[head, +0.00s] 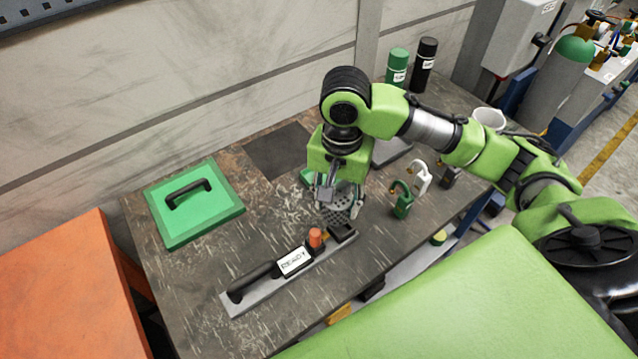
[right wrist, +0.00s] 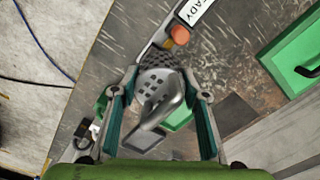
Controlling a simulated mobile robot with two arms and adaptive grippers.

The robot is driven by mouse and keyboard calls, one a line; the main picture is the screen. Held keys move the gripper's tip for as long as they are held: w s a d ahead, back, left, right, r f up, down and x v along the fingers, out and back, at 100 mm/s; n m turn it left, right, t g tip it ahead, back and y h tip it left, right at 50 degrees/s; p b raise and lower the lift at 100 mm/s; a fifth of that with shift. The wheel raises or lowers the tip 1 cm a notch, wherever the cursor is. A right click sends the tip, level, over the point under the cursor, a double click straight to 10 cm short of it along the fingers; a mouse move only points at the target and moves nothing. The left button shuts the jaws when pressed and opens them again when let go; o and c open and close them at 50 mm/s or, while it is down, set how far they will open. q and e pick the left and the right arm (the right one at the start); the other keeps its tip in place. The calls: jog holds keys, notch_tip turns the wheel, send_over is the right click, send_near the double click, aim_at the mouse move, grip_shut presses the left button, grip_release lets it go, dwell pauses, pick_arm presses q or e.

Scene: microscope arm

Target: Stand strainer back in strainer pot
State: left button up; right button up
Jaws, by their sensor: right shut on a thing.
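My right gripper (head: 330,190) points down over the table and is shut on the strainer. The strainer (right wrist: 163,92) is a grey metal piece with a holed head, lying between the fingers in the right wrist view. My left gripper is not in view.
A long bar tool with a READY label (head: 293,262) lies in front of the pot. A green lidded box (head: 196,222) is at left. Green (head: 402,203) and white (head: 421,178) padlock-like items stand at right. Bare table lies between the box and pot.

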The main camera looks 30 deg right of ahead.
jog(key=w+f, duration=0.2)
jog(key=w, duration=0.1)
jog(key=w+f+p, duration=0.1)
jog(key=w+f, duration=0.1)
jog(key=w+a+f, duration=0.1)
jog(key=w+f, duration=0.1)
jog(key=w, duration=0.1)
jog(key=shift+w+f, duration=0.3)
jog(key=shift+w, duration=0.05)
jog(key=shift+w+f+p, duration=0.25)
jog(key=shift+f+p, duration=0.05)
jog(key=shift+w+f, duration=0.35)
jog(key=shift+f, duration=0.1)
notch_tip(320, 180, down, 2)
jog(key=shift+f+p, duration=0.1)
jog(key=shift+p, duration=0.55)
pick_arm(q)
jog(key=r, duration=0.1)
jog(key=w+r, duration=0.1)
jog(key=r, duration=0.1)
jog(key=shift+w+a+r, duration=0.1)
pick_arm(e)
jog(key=shift+f, duration=0.45)
jog(key=o, duration=1.2)
jog(key=shift+f, duration=0.15)
jog(key=shift+c, duration=0.2)
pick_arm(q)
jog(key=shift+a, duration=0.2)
